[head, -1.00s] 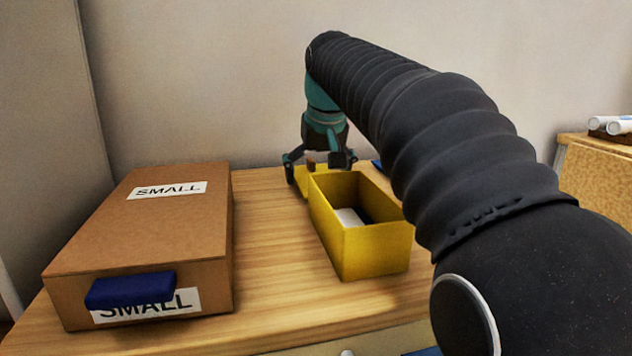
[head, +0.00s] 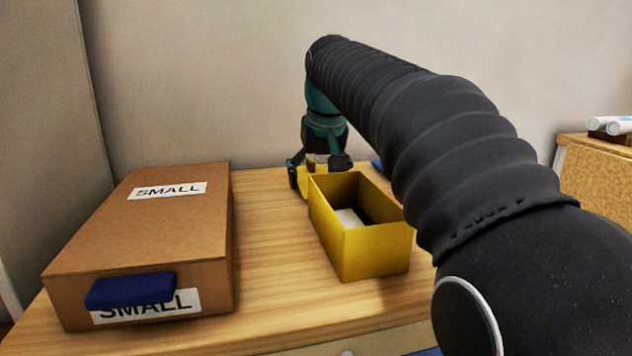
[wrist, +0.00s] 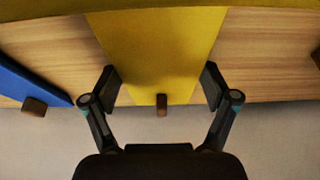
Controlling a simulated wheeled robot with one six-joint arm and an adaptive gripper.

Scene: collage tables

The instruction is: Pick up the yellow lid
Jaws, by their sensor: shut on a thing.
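My gripper (head: 318,168) points down at the lid. In the wrist view my gripper (wrist: 162,86) has one finger against each long side of the lid, with the knob between them. The box partly hides the lid in the head view.
A brown cardboard box (head: 150,220) labelled SMALL, with a blue piece (head: 130,290) at its front, stands at the left. A blue lid (wrist: 30,80) with a brown knob lies beside the yellow lid. A wall is close behind. Bare table lies between the boxes.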

